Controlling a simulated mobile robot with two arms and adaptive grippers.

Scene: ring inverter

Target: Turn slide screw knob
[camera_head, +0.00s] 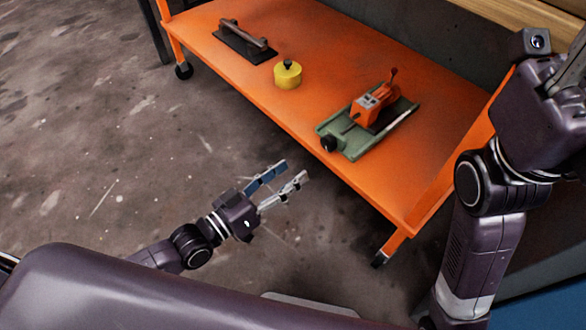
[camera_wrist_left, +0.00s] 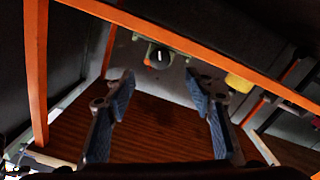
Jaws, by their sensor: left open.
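A green slide base (camera_head: 375,132) with an orange unit (camera_head: 370,105) on top lies on the orange cart's shelf. The black slide screw knob (camera_head: 329,143) sticks out at the base's near left end, by the shelf's front edge. In the left wrist view the round dark knob (camera_wrist_left: 159,55) shows beyond and between the fingertips. My left gripper (camera_head: 293,170) is open and empty, in front of the shelf edge and apart from the knob. Its two fingers also show in the left wrist view (camera_wrist_left: 159,78). My right arm is at the right; its gripper is cut off at the picture's edge.
The orange shelf (camera_head: 330,50) also holds a yellow round object (camera_head: 287,75) with a black top and a dark plate with a handle (camera_head: 245,42). The floor in front is clear.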

